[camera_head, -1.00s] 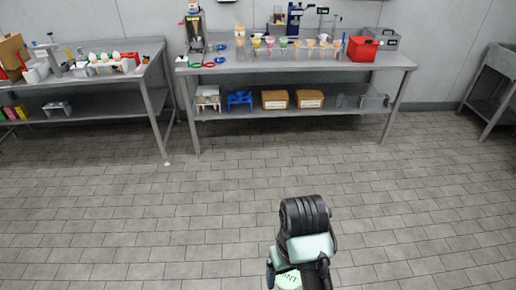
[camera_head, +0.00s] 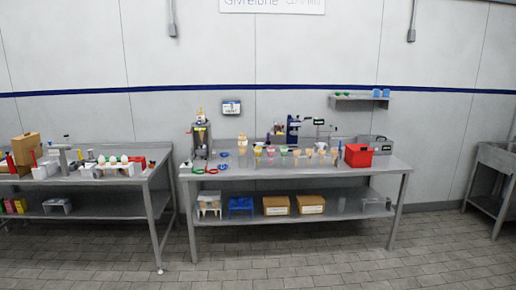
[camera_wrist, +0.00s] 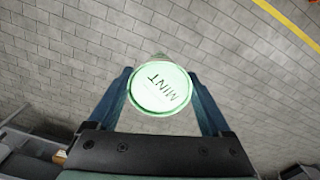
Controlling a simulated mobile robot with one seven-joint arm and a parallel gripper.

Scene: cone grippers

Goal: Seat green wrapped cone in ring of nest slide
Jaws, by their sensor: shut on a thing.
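The green wrapped cone (camera_wrist: 161,90) shows in the wrist view as a round pale-green top marked MINT. My gripper (camera_wrist: 160,76) is shut on it, with one blue finger on each side. Tiled floor shows behind it; most of the cone's body is hidden beneath its top. My gripper is not in the head view. I cannot make out the nest slide's ring for certain at this distance. Several cones in a row (camera_head: 283,154) stand on the middle table, and small coloured rings (camera_head: 212,171) lie at its left end.
The middle table (camera_head: 330,172) also bears a red box (camera_head: 358,155), a grey bin (camera_head: 379,143) and a dispenser-like machine (camera_head: 200,138). Cardboard boxes (camera_head: 276,205) sit on its lower shelf. A left table (camera_head: 120,181) holds more items. The floor in front is clear.

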